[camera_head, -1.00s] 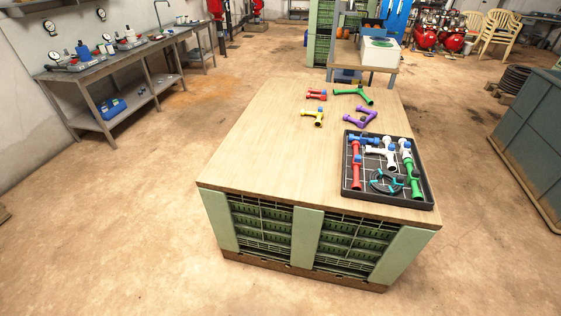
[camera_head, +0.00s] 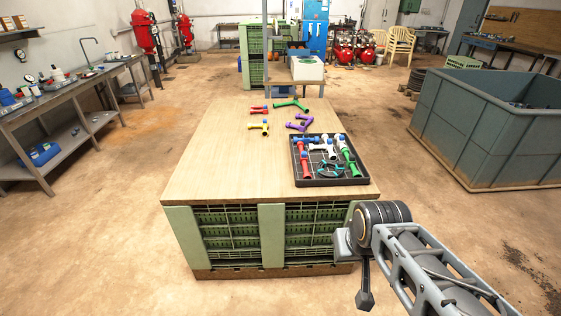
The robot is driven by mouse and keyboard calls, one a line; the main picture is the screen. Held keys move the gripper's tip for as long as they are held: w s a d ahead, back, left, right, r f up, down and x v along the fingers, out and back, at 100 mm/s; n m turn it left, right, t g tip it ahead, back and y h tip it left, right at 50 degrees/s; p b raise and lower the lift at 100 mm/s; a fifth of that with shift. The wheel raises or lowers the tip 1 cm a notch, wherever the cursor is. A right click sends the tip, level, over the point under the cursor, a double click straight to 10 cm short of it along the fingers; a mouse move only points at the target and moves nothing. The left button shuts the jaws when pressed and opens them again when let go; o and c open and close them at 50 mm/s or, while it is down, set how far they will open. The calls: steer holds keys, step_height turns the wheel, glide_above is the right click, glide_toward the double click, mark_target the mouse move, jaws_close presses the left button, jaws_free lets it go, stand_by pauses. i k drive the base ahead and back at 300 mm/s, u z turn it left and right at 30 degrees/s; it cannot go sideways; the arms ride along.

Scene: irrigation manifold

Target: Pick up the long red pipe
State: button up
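A long red pipe (camera_head: 304,163) lies along the left side of a black tray (camera_head: 331,182) on the wooden-topped table. Blue and white fittings lie close to its far end. A shorter red fitting (camera_head: 258,109) lies farther back on the bare tabletop. My arm reaches in from the lower right, in front of the table's near right corner. At its end a dark part, seemingly my gripper (camera_head: 365,299), hangs down, well apart from the tray and the pipe. Its fingers cannot be made out clearly.
The tray also holds white, green and teal parts. Yellow (camera_head: 259,127), purple (camera_head: 299,123) and green (camera_head: 291,104) fittings lie behind it on the table (camera_head: 225,165). A large grey bin (camera_head: 480,140) stands to the right.

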mark_target(303, 158)
steer(key=i, duration=1.65)
